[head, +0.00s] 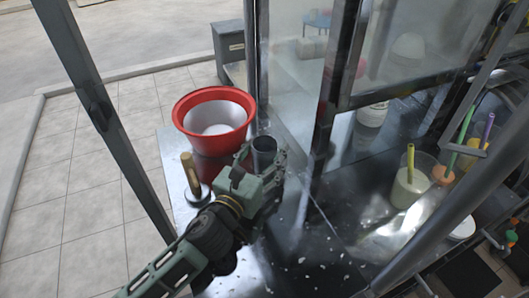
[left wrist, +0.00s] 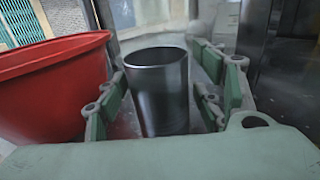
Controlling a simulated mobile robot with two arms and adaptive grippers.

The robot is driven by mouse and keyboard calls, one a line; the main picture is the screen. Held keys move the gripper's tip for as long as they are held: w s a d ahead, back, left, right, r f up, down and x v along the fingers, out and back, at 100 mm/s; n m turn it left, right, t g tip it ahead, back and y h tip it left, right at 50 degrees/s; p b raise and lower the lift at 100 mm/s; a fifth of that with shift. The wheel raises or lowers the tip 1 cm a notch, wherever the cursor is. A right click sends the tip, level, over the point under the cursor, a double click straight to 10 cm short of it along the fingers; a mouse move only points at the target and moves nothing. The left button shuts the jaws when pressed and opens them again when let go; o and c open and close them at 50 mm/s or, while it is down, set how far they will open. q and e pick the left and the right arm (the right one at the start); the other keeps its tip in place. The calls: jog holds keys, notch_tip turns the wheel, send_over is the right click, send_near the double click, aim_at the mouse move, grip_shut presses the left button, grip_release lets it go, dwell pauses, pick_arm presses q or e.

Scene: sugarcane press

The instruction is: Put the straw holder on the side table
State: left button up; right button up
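The straw holder appears to be the dark metal cup (head: 264,152), upright at the metal side table (head: 172,152), right of a red tub. No straws show in it. My left gripper (head: 262,172) reaches in from the lower left, with its green fingers on both sides of the cup. In the left wrist view the cup (left wrist: 158,92) stands between the fingers (left wrist: 160,105), with a narrow gap at its right side. The fingers look open around it. Its base is partly hidden, so I cannot tell for certain that it rests on the table. My right gripper is out of view.
The red tub (head: 212,112) with a white inside stands close left of the cup. A wooden-handled tool (head: 192,178) is in front of it. Glass panels and a dark frame (head: 325,110) rise to the right. Jars with a yellow-handled utensil (head: 410,165) stand behind them.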

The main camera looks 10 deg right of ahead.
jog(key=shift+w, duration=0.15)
pick_arm(q)
jog(key=shift+r, duration=0.2)
jog(key=b+v, duration=0.1)
jog(key=v, duration=1)
jog(key=shift+a+f, duration=0.1)
jog(key=shift+f, duration=0.05)
jog(key=shift+s+a, duration=0.25)
jog(key=shift+s, duration=0.1)
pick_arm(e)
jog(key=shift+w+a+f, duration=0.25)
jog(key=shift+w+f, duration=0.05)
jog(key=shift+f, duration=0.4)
